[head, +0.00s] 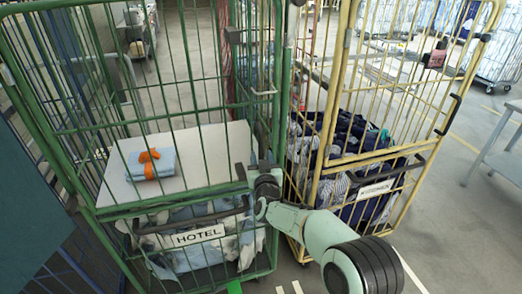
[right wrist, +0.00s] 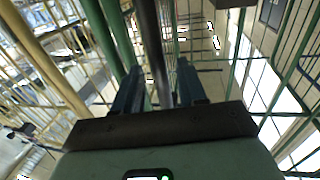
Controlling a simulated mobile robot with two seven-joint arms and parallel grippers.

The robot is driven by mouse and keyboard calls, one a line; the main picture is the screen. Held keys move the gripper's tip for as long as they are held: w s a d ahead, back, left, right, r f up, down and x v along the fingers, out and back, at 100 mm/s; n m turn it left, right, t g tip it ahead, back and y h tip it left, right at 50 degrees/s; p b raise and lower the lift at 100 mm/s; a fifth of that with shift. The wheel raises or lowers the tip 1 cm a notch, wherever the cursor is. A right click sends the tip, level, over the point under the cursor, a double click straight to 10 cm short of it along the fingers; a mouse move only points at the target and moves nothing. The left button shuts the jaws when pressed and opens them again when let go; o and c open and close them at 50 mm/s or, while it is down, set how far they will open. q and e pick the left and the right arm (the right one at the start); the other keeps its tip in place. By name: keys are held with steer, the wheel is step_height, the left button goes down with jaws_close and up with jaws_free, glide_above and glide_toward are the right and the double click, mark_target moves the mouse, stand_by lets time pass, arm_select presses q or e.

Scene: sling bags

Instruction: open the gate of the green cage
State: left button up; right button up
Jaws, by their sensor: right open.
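The green cage (head: 185,213) stands at the left in the head view, with a "HOTEL" sign (head: 198,236) on its front. Its barred gate front looks closed. My right gripper (head: 256,174) is at the cage's right front post, about mid-height. In the right wrist view my right gripper (right wrist: 158,80) is open, and a dark bar (right wrist: 152,45) runs between its two fingers. I cannot tell whether the fingers touch it. A green post (right wrist: 106,38) is just left of the fingers. My left gripper is not in view.
A white shelf (head: 205,160) in the green cage holds a blue folded item (head: 168,160) with an orange strap. A yellow cage (head: 328,150) filled with dark bags stands close on the right. A grey table (head: 500,160) is at the far right. Floor shows between them.

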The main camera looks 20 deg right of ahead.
steer(key=shift+w+d, duration=0.2)
steer(key=shift+w, duration=1.05)
jaws_close()
steer(key=shift+s, duration=0.1)
